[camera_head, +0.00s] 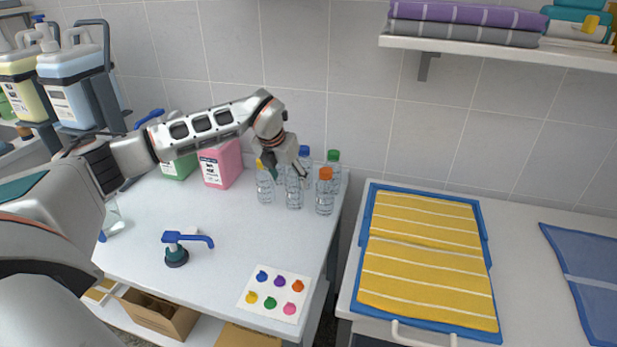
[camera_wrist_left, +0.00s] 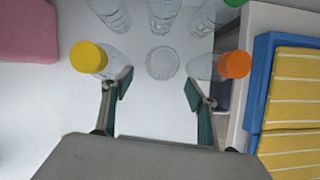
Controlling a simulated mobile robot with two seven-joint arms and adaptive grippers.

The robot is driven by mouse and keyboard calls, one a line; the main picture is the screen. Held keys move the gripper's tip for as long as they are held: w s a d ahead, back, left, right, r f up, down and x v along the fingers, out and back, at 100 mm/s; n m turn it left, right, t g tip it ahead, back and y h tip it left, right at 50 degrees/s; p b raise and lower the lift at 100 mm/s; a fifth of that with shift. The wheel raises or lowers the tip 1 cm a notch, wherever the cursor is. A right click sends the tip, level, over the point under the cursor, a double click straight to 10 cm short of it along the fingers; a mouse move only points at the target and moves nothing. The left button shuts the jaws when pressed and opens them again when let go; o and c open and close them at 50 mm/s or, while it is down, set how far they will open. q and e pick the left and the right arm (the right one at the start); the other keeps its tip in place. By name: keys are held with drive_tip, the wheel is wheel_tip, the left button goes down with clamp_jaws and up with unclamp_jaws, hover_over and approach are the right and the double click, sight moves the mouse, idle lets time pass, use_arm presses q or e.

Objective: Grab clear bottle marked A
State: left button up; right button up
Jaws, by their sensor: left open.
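Several clear bottles stand in a group at the table's back right corner. In the head view they include a yellow-capped bottle (camera_head: 265,190), a middle front bottle (camera_head: 294,197) and an orange-capped bottle (camera_head: 325,197). I cannot read a mark A on any of them. My left gripper (camera_head: 288,173) is open above the front row, pointing down. In the left wrist view its fingertips (camera_wrist_left: 157,88) are spread. The middle bottle's round top (camera_wrist_left: 162,63) shows just beyond the gap, with the yellow cap (camera_wrist_left: 88,57) to its left and the orange cap (camera_wrist_left: 235,65) to its right.
A pink jug (camera_head: 221,165) and a green jug (camera_head: 180,167) stand left of the bottles. A blue-handled pump top (camera_head: 177,250) and a card of coloured dots (camera_head: 274,292) lie nearer. A yellow striped towel (camera_head: 425,260) is right of a gap. The table's middle is clear.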

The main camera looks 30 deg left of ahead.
sight(291, 180)
use_arm(q)
drive_tip(key=shift+w, duration=0.35)
drive_tip(key=shift+w+f, duration=0.2)
drive_tip(key=shift+f, duration=0.1)
drive_tip(key=shift+x, duration=1.05)
drive_tip(key=x, duration=0.4)
drive_tip(key=shift+w+f+b, duration=0.1)
drive_tip(key=shift+f+b, duration=0.2)
drive_tip(key=shift+f, duration=0.05)
use_arm(e)
drive_tip(key=shift+s+a+f, duration=0.1)
drive_tip(key=shift+s+f, duration=0.05)
drive_tip(key=shift+f, duration=0.4)
use_arm(q)
drive_tip(key=c, duration=1.1)
